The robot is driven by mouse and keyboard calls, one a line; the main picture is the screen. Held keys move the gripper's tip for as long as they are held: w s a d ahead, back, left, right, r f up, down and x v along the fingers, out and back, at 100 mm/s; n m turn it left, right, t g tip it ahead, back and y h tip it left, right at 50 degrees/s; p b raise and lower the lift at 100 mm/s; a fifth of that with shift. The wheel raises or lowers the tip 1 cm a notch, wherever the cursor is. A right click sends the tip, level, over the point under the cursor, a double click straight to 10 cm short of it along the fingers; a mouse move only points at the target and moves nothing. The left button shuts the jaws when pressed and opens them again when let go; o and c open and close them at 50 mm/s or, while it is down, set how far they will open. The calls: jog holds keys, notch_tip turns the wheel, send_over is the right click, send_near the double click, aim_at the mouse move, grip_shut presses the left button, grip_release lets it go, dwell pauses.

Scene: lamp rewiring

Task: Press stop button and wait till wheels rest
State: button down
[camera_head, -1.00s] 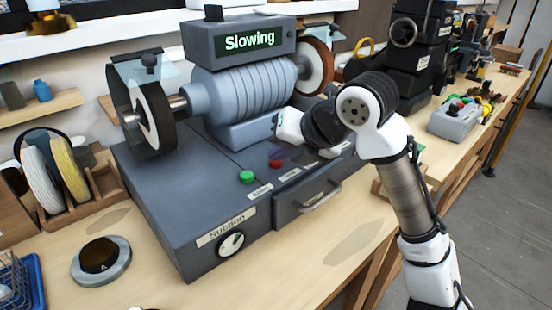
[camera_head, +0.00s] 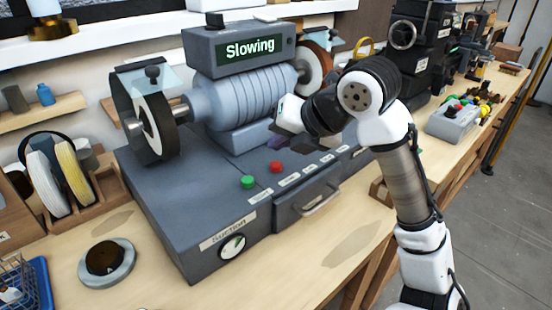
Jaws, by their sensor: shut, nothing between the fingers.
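The grey grinding and polishing machine (camera_head: 175,205) stands on the bench, and its display (camera_head: 251,49) reads "Slowing". Its left wheel (camera_head: 156,125) is dark with a pale face. The brown right wheel (camera_head: 318,64) is partly hidden behind the display housing and my arm. The red button (camera_head: 275,167) and the green button (camera_head: 248,181) sit on the sloped top, both uncovered. My gripper (camera_head: 279,143) is shut and empty, just above and behind the red button, apart from it in the picture. Wheel motion cannot be told from the frames.
A suction dial (camera_head: 232,246) and a drawer handle (camera_head: 318,200) are on the machine's front. A grey box with coloured knobs (camera_head: 452,124) is at right. The bench front is clear.

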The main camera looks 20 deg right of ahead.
aim_at(280, 173)
notch_tip(280, 173, up, 3)
jog(key=shift+r+p, duration=0.15)
jog(key=shift+p, duration=0.7)
